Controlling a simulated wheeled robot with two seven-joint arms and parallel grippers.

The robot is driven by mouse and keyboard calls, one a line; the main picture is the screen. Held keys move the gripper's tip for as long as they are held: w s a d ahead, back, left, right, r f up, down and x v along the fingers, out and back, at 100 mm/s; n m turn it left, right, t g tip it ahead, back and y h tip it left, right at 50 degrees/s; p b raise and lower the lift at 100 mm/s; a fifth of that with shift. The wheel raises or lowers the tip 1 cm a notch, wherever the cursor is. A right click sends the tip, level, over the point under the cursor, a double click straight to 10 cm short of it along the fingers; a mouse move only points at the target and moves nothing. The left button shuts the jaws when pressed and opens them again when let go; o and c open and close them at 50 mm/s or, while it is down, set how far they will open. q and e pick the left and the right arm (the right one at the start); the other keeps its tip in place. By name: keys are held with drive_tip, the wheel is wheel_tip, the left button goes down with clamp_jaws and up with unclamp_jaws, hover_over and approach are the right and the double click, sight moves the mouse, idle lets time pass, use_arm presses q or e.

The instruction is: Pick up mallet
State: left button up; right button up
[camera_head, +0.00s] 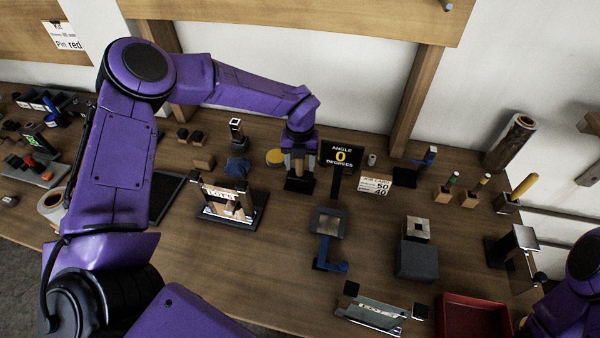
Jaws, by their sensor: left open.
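My left gripper (299,170) points down at the back middle of the wooden bench, its jaws open. A dark block (299,184) is right under its fingertips; whether the fingers touch it, I cannot tell. I cannot pick out the mallet for certain; it may be hidden at the gripper or be one of the small tools. My right arm shows in purple at the lower right corner, and its gripper is out of the picture.
A black sign reading "ANGLE 0 DEGREES" (341,158) stands close right of my left gripper. A framed stand (228,203) is at its front left. A metal square with a blue handle (328,222), a grey block (416,262) and a red tray (472,298) lie nearer the front.

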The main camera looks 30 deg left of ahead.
use_arm(q)
clamp_jaws()
wheel_tip(320, 180, up, 10)
drive_tip(key=b, duration=0.2)
drive_tip(key=shift+f+b, duration=0.15)
drive_tip(key=shift+b, duration=0.2)
drive_tip(key=shift+r, duration=0.2)
